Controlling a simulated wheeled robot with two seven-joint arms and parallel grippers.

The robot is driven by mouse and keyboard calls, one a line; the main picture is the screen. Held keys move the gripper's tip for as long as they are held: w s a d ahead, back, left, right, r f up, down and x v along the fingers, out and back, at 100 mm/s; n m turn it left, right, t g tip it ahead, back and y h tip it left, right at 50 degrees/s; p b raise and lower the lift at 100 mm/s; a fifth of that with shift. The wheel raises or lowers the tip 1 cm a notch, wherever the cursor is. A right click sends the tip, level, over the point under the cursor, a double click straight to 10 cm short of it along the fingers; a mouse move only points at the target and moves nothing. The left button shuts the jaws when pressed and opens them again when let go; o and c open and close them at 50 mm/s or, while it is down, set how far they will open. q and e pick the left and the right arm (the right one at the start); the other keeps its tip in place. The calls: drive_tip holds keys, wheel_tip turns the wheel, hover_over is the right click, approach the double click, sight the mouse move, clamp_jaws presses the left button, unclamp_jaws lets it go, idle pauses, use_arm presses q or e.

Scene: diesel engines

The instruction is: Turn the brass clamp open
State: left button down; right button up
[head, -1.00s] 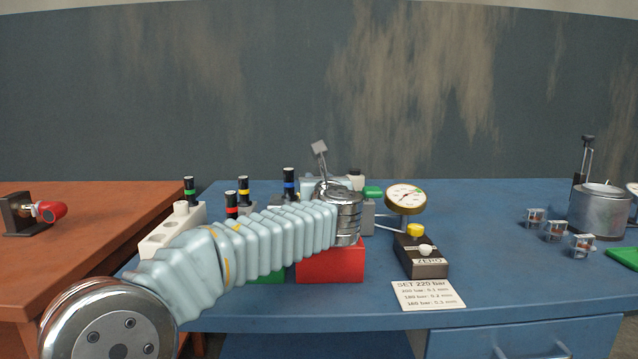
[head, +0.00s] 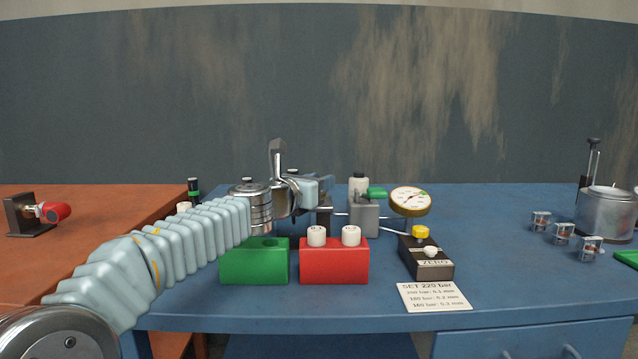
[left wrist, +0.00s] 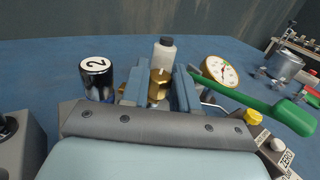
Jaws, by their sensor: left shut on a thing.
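The brass clamp shows as a brass hexagonal piece (left wrist: 159,82) in the left wrist view. It stands between the two blue-grey fingers of my left gripper (left wrist: 159,92), which is shut on it. Its lower part is hidden by the gripper body. In the head view my left gripper (head: 318,188) is at the back of the blue bench, just left of a grey pump body (head: 364,216); the clamp cannot be made out there. My right gripper is not in view.
A dial gauge (head: 410,200) stands right of the pump, behind a black ZERO box (head: 425,258). A green block (head: 255,264) and a red block (head: 334,267) stand in front. A black container marked 2 (left wrist: 97,78) is close left of the fingers.

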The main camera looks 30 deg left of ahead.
use_arm(q)
drive_tip(key=shift+r+m+h, duration=0.1)
drive_tip(key=shift+m+h, duration=0.2)
drive_tip(key=shift+h, duration=0.2)
drive_tip(key=c, duration=0.9)
unclamp_jaws()
drive_tip(key=shift+o, duration=0.2)
drive_tip(key=s, duration=1.3)
drive_tip(key=shift+s+a+p, duration=0.35)
drive_tip(key=shift+s+p, duration=0.05)
